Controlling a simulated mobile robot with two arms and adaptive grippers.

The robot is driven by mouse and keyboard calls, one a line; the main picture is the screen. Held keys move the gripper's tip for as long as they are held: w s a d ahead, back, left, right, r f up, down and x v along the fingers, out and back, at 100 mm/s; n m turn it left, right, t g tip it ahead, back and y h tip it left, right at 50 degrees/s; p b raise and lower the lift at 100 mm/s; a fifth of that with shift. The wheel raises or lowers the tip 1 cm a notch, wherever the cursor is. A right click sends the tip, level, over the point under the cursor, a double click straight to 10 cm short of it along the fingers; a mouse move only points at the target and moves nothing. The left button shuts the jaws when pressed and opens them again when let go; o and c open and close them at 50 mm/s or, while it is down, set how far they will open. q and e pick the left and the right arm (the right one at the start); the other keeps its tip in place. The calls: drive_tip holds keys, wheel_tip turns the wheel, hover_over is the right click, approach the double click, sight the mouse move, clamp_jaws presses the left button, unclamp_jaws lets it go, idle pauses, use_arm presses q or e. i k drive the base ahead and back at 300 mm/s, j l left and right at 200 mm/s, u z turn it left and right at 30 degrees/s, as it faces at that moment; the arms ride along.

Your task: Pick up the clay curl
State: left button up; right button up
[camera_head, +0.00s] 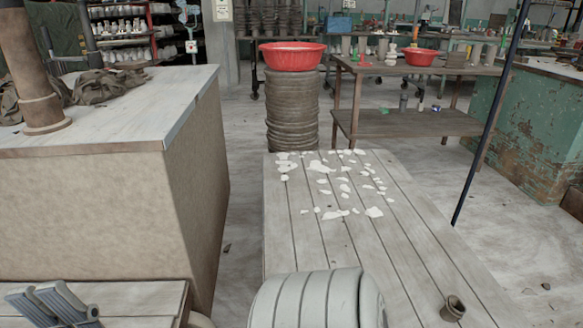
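Many small white clay pieces (318,167) lie scattered over the far half of a low plank table (410,235). They look like flat, irregular flakes and crumbs. Larger ones lie near the back and at the front right of the scatter (374,212). I cannot tell which of them is the clay curl. My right gripper is not in view.
A small dark pot (453,308) stands at the table's near right. A large block-like bench (110,170) rises on the left. A red basin (292,55) tops a stack of round slabs behind the table. A thin dark pole (490,120) slants at the right.

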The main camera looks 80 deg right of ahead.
sight(447, 312)
drive_tip(key=z, duration=3.8)
drive_tip(key=i+l, duration=0.35)
drive_tip(key=l, duration=0.15)
drive_tip(key=i+l, duration=0.3)
drive_tip(key=l, duration=0.15)
drive_tip(key=i+l+u, duration=0.1)
drive_tip(key=u, duration=0.3)
drive_tip(key=i+l+u, duration=0.1)
drive_tip(key=l+u, duration=0.55)
drive_tip(key=u, duration=0.85)
